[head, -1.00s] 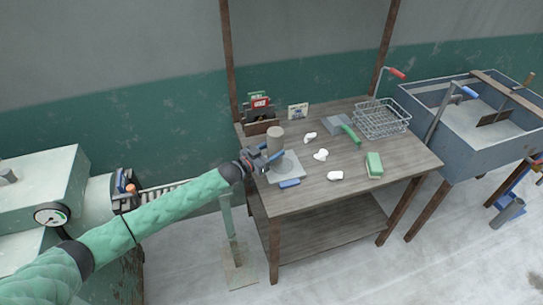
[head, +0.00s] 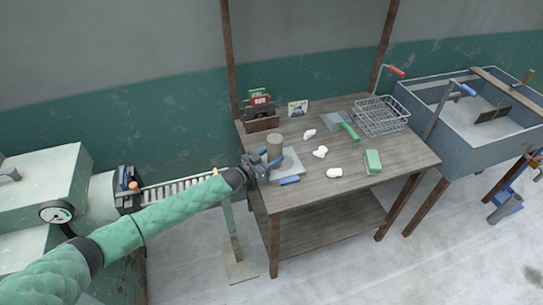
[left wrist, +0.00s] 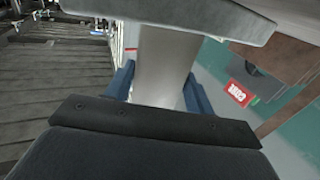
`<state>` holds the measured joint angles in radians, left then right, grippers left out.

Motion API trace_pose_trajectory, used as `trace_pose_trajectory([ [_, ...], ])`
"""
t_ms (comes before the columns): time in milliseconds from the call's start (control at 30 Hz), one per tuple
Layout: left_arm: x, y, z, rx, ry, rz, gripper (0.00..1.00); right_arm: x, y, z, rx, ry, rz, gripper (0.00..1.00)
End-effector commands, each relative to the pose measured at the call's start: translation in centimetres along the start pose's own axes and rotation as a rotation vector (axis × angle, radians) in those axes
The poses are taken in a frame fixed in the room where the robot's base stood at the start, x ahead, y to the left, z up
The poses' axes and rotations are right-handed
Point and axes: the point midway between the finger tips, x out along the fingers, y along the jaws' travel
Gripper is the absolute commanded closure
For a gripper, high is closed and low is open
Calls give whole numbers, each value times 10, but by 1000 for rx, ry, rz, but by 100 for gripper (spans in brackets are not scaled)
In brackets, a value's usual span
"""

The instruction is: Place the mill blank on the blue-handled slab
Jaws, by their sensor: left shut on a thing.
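The mill blank (head: 274,146) is a plain grey-brown upright cylinder at the left end of the table. My left gripper (head: 266,162) comes in from the left and is shut on its lower part. The blue-handled slab (head: 294,161) is a flat grey plate under and beside the blank, with its blue handle (head: 289,180) towards the front. In the left wrist view the blank (left wrist: 163,62) stands between the blue fingers, and a grey plate edge crosses its far end. I cannot tell whether the blank touches the slab. My right gripper is not in view.
Several white lumps (head: 320,152) lie mid-table. A green block (head: 373,161), a green-handled slab (head: 338,121) and a wire basket (head: 380,115) are to the right. A dark rack (head: 261,118) and a small card (head: 298,108) stand behind.

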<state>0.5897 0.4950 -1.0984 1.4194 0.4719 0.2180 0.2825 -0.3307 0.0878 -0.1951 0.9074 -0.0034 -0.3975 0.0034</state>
Motion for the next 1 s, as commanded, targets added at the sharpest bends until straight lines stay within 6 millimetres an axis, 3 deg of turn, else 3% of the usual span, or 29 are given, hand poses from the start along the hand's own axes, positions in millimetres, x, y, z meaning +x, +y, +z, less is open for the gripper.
trace_pose_trajectory([
  [33,0,0,0,0,0,0,42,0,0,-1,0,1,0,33],
  [133,0,0,0,0,0,0,24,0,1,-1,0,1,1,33],
  [500,0,0,-3,0,0,0,24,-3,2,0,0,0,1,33],
  [633,-14,0,2,0,-1,0,24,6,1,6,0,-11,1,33],
  [733,-30,0,3,0,-1,0,24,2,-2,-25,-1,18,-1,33],
  [1000,-77,0,2,0,0,0,24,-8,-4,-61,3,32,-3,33],
])
